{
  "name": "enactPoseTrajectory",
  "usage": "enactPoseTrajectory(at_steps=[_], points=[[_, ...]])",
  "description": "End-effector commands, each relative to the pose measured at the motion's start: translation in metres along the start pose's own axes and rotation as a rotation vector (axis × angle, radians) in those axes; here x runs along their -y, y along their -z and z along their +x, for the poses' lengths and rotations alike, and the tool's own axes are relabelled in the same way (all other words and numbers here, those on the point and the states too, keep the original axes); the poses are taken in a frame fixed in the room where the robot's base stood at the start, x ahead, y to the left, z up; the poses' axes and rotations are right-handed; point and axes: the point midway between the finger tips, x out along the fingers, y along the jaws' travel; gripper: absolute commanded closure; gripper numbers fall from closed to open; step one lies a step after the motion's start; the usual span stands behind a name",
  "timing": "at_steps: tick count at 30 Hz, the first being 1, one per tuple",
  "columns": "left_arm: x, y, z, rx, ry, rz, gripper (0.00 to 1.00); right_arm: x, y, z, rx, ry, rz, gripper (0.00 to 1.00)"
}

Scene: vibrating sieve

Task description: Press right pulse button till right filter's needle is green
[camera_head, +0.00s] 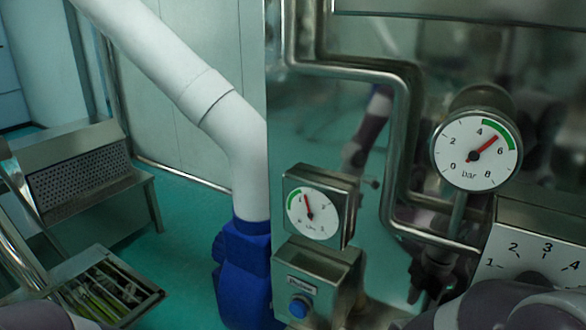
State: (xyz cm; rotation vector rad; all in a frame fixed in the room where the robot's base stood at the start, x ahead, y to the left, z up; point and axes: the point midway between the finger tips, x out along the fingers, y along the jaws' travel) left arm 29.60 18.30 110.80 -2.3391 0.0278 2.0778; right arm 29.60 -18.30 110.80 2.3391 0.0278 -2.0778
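A small steel box carries a round white filter gauge (312,213) with a green band at the upper left. Its red needle points almost straight up, close to the band's upper end; I cannot tell if it lies inside the green. Below it, a second steel box (322,270) has a small label and a round blue pulse button (299,307). Nothing visible touches the button. Parts of my arms show at the bottom left and bottom right edges, but neither gripper can be made out.
A larger bar gauge (477,150) at the right has its red needle in the green. A numbered dial panel (537,244) sits below it. A bent steel pipe (401,130) crosses the reflective panel. A white pipe (190,85) runs into a blue fitting (243,275) left of the button box.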

Motion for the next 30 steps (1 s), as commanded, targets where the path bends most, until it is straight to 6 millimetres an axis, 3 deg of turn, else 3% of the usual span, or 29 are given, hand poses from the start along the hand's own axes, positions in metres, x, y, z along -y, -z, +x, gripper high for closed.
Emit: enactPoseTrajectory(at_steps=[1,3,30], points=[[0.0,0.0,0.0,0.0,0.0,0.0,1.0,0.0,0.0,0.0,0.0,0.0,0.0,0.8],[0.0,0.0,0.0,0.0,0.0,0.0,1.0,0.0,0.0,0.0,0.0,0.0,0.0,1.0],[0.0,0.0,0.0,0.0,0.0,0.0,1.0,0.0,0.0,0.0,0.0,0.0,0.0,1.0]])
